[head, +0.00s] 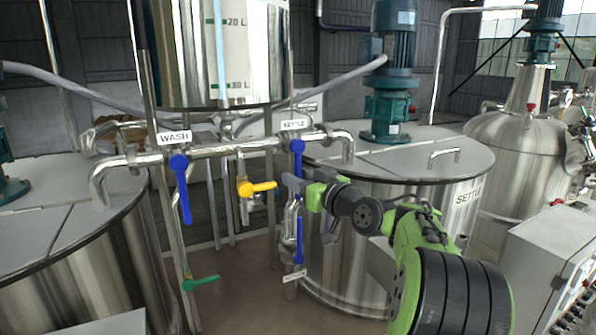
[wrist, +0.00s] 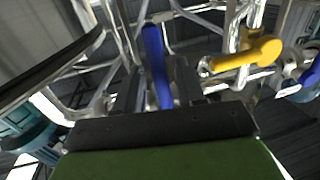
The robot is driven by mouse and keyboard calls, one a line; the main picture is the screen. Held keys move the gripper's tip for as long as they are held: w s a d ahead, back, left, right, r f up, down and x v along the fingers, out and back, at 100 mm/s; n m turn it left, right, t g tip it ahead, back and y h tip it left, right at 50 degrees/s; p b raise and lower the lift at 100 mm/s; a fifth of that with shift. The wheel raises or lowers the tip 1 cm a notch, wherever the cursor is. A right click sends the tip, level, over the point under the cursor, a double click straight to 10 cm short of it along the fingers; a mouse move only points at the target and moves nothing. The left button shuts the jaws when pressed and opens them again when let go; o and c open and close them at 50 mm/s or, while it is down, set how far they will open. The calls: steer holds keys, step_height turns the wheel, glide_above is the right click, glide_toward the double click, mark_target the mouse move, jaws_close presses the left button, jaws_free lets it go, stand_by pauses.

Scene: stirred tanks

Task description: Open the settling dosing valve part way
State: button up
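Two blue-handled valves sit on the overhead pipe. The left one (head: 181,185), under a sign reading WASH (head: 174,137), has its lever hanging down. The right blue lever (head: 298,158) also hangs down, under a small sign (head: 296,124) that looks like KETTLE or SETTLE. Its pipe bends over the tank marked SETTLE (head: 468,198). My gripper (head: 292,184) is at the lower end of this right lever. In the wrist view a blue lever (wrist: 155,55) stands between the two dark fingers of my gripper (wrist: 159,88). The fingers look apart; I cannot make out firm contact.
A yellow-handled valve (head: 257,188) is left of my gripper, and shows in the wrist view (wrist: 245,54). A lower blue lever (head: 299,240) hangs below my gripper. A green lever (head: 201,283) is at lower left.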

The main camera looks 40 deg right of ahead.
steer(key=shift+w, duration=0.45)
jaws_close()
